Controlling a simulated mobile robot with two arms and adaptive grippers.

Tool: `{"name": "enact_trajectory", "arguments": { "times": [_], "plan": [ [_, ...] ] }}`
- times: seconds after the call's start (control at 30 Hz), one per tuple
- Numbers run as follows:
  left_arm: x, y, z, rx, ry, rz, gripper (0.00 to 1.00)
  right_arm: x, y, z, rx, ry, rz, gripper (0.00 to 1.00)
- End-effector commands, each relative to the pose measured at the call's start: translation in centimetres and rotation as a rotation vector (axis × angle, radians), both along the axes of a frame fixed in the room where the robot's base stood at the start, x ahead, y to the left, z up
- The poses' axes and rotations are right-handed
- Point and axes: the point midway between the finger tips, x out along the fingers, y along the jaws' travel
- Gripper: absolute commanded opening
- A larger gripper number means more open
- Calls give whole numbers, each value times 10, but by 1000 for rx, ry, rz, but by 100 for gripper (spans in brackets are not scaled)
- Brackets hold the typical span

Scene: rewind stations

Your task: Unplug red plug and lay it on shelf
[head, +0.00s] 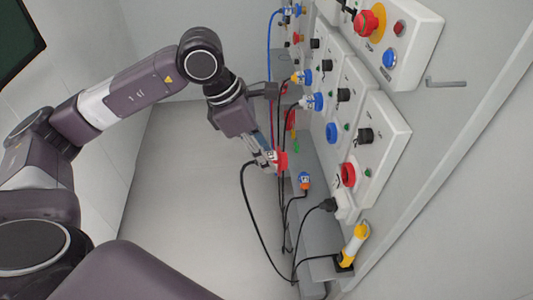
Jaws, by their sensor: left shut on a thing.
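My left gripper (268,158) is shut on the red plug (282,161). It holds the plug to the left of the wall panels. The red socket (348,174) on the nearest white panel is empty, and the plug is apart from it. The grey shelf (318,200) runs along the wall beside the panels. The plug is close to the shelf's edge in the picture; I cannot tell whether they touch. The fingertips partly hide the plug. My right gripper is not in view.
Several black cables hang there. A yellow-handled item (354,243) stands at the shelf's near end. A panel with a red emergency button (369,21) is at the top. The floor at left is clear.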

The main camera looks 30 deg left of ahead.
Motion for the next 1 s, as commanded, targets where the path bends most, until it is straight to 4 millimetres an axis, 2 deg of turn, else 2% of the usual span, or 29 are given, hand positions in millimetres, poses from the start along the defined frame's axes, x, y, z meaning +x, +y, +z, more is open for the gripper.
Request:
{"name": "enact_trajectory", "arguments": {
  "times": [0.27,1.0],
  "plan": [
    [-3,5,-1,0,0,1,0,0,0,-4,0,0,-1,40],
    [-27,42,-2,0,1,2,0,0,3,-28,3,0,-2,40]
  ]
}}
